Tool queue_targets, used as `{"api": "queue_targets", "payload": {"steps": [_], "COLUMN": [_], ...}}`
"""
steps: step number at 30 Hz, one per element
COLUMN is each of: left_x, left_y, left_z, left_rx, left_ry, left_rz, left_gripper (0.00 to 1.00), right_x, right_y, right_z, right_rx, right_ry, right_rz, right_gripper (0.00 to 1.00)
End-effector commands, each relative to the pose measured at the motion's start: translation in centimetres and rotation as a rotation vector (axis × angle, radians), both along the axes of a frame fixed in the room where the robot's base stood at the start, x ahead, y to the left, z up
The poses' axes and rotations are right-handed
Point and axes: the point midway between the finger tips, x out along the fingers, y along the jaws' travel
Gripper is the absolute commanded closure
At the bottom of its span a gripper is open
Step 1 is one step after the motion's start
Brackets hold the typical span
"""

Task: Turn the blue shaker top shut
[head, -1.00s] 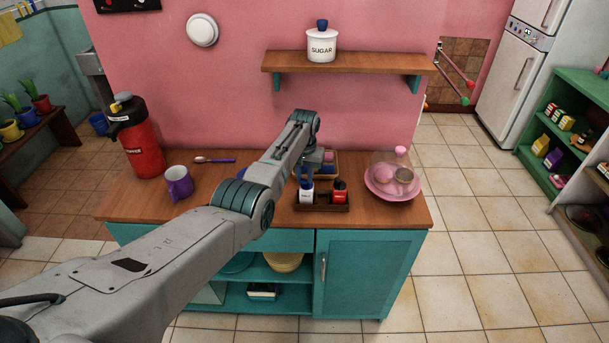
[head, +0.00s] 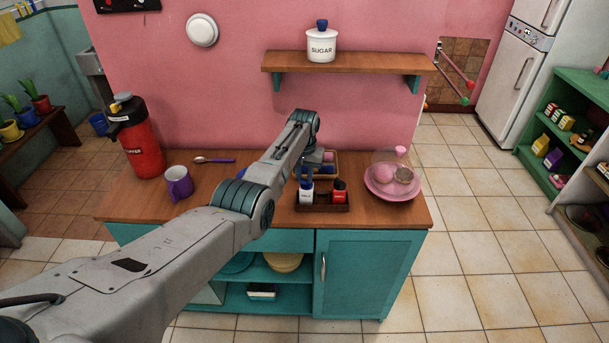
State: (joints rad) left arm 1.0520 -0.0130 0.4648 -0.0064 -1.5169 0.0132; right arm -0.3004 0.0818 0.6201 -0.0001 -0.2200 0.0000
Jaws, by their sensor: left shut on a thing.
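The white shaker with the blue top (head: 306,193) stands upright in the left part of a small dark wooden caddy (head: 323,208) on the wooden counter. My left gripper (head: 306,181) reaches down over it from above and is shut on the blue top. My arm and gripper hide part of the top, so how far it is turned cannot be told. A red shaker with a dark top (head: 340,191) stands in the same caddy, just to the right. My right gripper is not in view.
A pink plate (head: 393,192) with a clear cover stands right of the caddy. A tray (head: 324,160) lies behind. A purple mug (head: 179,183), a spoon (head: 214,160) and a red flask (head: 141,145) are at left. The counter's front left is clear.

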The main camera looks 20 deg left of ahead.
Motion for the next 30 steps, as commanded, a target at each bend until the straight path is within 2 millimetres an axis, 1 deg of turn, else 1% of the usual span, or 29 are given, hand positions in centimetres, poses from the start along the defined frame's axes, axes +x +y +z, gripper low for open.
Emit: {"api": "queue_targets", "payload": {"steps": [2, 3, 6, 14, 17, 20, 23, 24, 30], "left_x": [0.0, 0.0, 0.0, 0.0, 0.1, 0.1, 0.1, 0.1, 0.1], "left_y": [0.0, 0.0, 0.0, 0.0, 0.0, 0.0, 0.0, 0.0, 0.0], "left_z": [0.0, 0.0, 0.0, 0.0, 0.4, 1.4, 2.9, 3.8, 7.7], "left_rx": [0.0, 0.0, 0.0, 0.0, 0.0, 0.0, 0.0, 0.0, 0.0], "left_ry": [-0.001, -0.001, -0.001, 0.0, -0.002, -0.004, -0.004, -0.006, -0.004], "left_rz": [0.0, 0.0, 0.0, 0.0, 0.0, 0.0, 0.0, 0.0, 0.0], "left_gripper": [1.0, 0.75, 0.56, 0.56, 0.56, 0.56, 0.56, 0.56, 0.56], "right_x": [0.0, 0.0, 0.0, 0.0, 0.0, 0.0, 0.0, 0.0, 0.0], "right_y": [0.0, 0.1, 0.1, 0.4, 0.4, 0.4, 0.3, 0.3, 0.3], "right_z": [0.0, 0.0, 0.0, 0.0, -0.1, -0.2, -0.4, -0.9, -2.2], "right_rx": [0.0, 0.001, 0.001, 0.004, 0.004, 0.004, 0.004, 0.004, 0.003], "right_ry": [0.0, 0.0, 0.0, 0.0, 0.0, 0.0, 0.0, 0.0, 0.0], "right_rz": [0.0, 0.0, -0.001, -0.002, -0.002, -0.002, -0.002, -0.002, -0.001], "right_gripper": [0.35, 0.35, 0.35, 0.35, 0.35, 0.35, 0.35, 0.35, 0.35]}}
